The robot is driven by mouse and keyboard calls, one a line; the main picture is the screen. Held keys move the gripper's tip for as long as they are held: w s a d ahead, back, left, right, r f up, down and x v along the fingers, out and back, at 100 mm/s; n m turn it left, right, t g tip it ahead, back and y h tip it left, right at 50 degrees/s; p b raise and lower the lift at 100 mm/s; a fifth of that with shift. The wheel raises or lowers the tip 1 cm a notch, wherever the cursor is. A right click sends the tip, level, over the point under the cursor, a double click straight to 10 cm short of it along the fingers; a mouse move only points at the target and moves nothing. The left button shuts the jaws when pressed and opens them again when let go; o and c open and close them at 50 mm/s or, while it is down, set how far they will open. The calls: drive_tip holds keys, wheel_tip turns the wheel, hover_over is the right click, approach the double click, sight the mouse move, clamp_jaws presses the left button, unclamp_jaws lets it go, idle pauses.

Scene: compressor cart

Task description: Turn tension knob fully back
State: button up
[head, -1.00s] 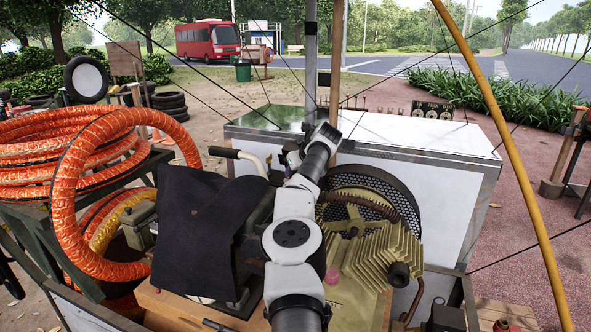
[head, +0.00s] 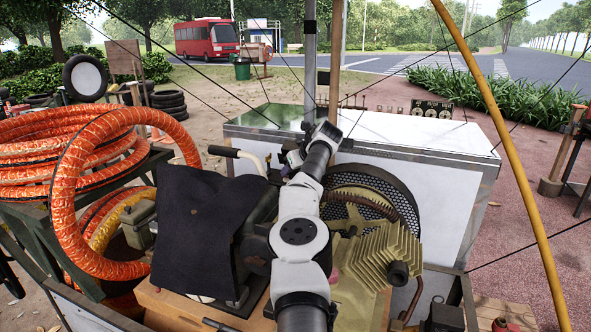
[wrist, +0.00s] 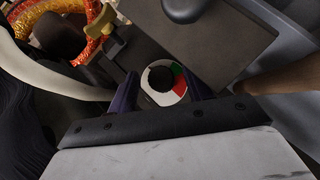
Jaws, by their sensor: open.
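The tension knob (wrist: 161,78) shows in the wrist view as a dark round cap on a dial (wrist: 178,94) marked white, green and red. My gripper (wrist: 161,88) is open, with one dark finger on each side of the dial in this view. The knob appears between the fingertips, and no finger is clearly touching it. I cannot tell how far beyond the tips it lies. In the head view my arm reaches over the cart, and the knob is not visible there.
A grey plate (wrist: 200,35) lies close beside the dial in the wrist view. A pale curved handle (wrist: 62,82) is at left. In the head view, a dark cloth cover (head: 200,230), a finned compressor head (head: 378,262) and a meshed wheel guard (head: 385,190) flank my arm.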

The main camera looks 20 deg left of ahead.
drive_tip(key=shift+s+d+r+b, duration=0.2)
drive_tip(key=shift+d+r+b, duration=0.1)
drive_tip(key=shift+b, duration=0.4)
drive_tip(key=b+v, duration=0.5)
drive_tip(key=v, duration=0.8)
drive_tip(key=shift+a, duration=0.1)
